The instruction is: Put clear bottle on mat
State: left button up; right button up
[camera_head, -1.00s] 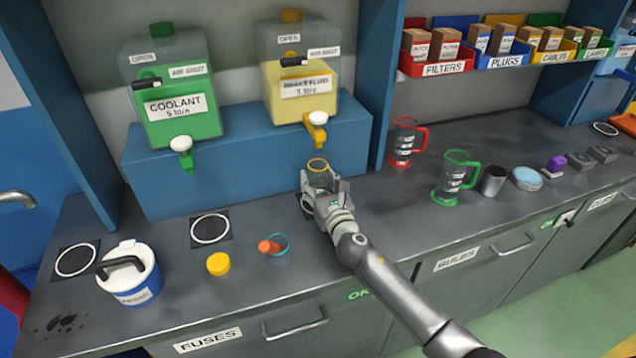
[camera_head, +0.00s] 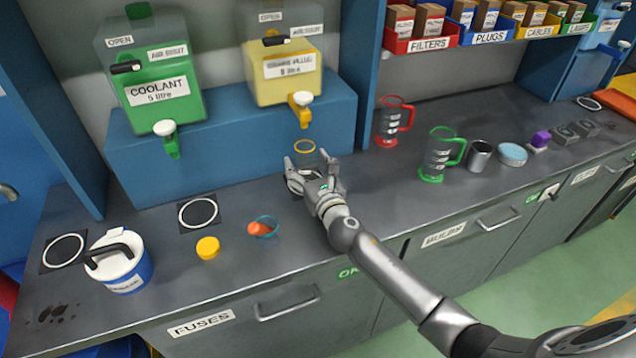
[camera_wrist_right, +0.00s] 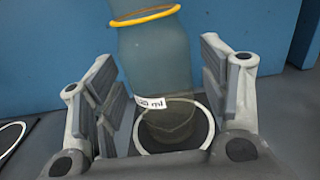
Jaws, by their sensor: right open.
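The clear bottle (camera_head: 305,150) has an orange-yellow ring at its mouth. In the right wrist view the bottle (camera_wrist_right: 155,60) shows a white "ml" label and stands upright on a dark mat (camera_wrist_right: 205,128) with a white ring, its base inside the ring. My right gripper (camera_head: 308,160) is open, its fingers on either side of the bottle. In the wrist view, gaps show between the bottle and both finger pads (camera_wrist_right: 165,90). In the head view the gripper mostly hides this mat. My left gripper is not in view.
A yellow dispenser (camera_head: 282,75) with its tap overhangs behind the bottle, beside a green coolant dispenser (camera_head: 155,85). Left are an empty ringed mat (camera_head: 198,213), a yellow cap (camera_head: 207,248) and a blue-rimmed cup (camera_head: 266,229). Green (camera_head: 437,155) and red (camera_head: 390,122) jugs stand right.

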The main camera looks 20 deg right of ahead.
jog(key=s, duration=1)
jog(key=shift+s+d+b, duration=0.25)
jog(key=shift+s+b, duration=0.1)
jog(key=shift+s, duration=0.05)
